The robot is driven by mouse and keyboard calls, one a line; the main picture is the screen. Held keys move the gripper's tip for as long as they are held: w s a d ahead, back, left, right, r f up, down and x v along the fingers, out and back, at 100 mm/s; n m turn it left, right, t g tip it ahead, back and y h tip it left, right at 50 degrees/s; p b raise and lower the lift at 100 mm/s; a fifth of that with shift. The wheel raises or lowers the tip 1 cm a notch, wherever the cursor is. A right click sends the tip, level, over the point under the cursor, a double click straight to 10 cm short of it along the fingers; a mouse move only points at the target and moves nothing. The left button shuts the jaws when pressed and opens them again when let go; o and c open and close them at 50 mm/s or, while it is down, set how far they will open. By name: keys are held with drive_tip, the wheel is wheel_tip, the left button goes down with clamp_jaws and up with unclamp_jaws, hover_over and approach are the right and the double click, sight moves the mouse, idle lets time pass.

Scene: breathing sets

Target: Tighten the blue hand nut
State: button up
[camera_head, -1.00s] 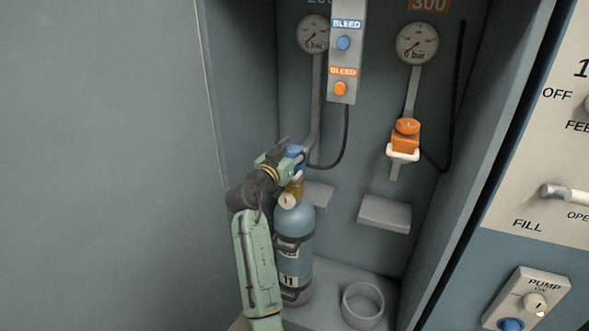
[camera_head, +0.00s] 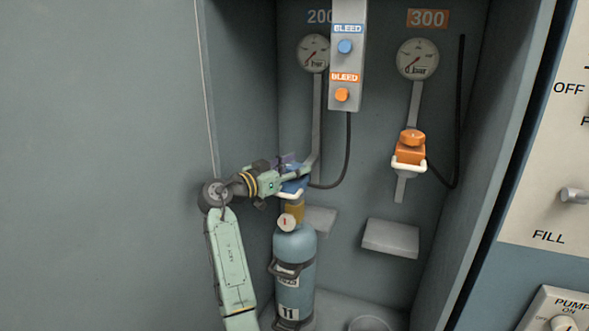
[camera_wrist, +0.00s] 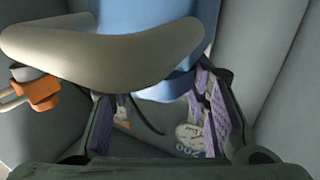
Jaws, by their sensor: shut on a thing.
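The blue hand nut (camera_head: 296,184) is on the blue connector above the brass valve (camera_head: 294,211) of the blue cylinder (camera_head: 294,262). My gripper (camera_head: 298,170) reaches in from the left and is shut on it, hiding most of the nut. In the wrist view, blue of the nut and connector (camera_wrist: 178,86) shows between my purple-padded fingers (camera_wrist: 168,112). A pale yoke (camera_wrist: 110,55) crosses in front and hides part of the connector. The exact finger contact is hidden.
An orange connector (camera_head: 410,150) hangs at the right in a pale yoke. A black hose (camera_head: 345,160) runs close to the right of my gripper. A bleed panel (camera_head: 346,70) is above. The cabinet's left wall (camera_head: 240,90) is beside my arm.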

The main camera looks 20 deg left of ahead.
sight(295, 166)
drive_tip(key=shift+r, duration=0.1)
drive_tip(key=o, duration=1.2)
wheel_tip(295, 166, up, 10)
drive_tip(key=shift+f, duration=0.1)
